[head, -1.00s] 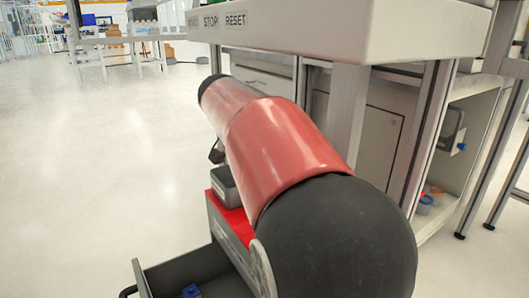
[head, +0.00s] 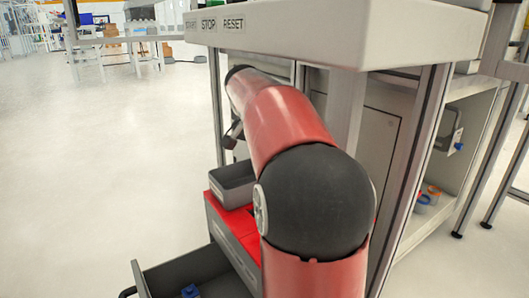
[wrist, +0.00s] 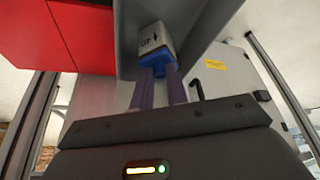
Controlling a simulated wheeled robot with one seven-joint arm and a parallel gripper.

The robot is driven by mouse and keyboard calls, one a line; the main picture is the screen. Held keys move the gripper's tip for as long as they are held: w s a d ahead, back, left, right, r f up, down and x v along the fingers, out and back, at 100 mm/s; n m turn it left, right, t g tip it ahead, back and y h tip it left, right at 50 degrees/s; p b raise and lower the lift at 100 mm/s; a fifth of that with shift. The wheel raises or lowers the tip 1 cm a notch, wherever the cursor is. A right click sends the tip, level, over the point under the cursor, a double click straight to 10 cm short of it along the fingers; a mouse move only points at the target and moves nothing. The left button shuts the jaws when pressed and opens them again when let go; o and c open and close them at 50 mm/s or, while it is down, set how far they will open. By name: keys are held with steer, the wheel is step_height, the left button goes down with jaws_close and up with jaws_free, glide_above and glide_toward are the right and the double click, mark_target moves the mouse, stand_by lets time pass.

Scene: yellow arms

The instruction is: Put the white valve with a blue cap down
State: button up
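The white valve with a blue cap (wrist: 153,43) is in the wrist view, top centre, with an arrow and lettering on its white body. Its blue cap is at the end nearer my fingers. My gripper (wrist: 159,80) has its two fingers at the blue cap, one on each side, and looks shut on it. A grey surface is right behind the valve; I cannot tell whether they touch. In the head view the valve is hidden behind my arm, and only a dark part near my arm's end shows beside the workbench.
A grey bin (head: 233,181) stands on a red cabinet (head: 228,222) below my arm. A drawer (head: 172,272) is open at the bottom, with a blue item (head: 190,291) inside. The workbench (head: 300,40) edge is close above. Floor on the left is clear.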

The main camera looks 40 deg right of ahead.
steer(key=o, duration=0.4)
steer(key=shift+r, duration=0.3)
steer(key=s+a, duration=0.5)
steer(key=a, duration=0.7)
steer(key=s+a+f+n+t+y, duration=0.1)
steer(key=s+a+f+n, duration=0.2)
steer(key=s+a+n, duration=0.1)
steer(key=s+a+f+n+t+y, duration=0.1)
steer(key=s+a+f+n+y, duration=0.1)
steer(key=s+a+f+n, duration=0.2)
steer(key=s+a+f+n+t+y+p, duration=0.1)
steer(key=s+a+f+n, duration=0.3)
steer(key=s, duration=0.4)
steer(key=shift+a+n+t, duration=0.3)
steer(key=shift+a+n, duration=0.2)
steer(key=shift+a, duration=0.05)
steer(key=shift+r, duration=0.1)
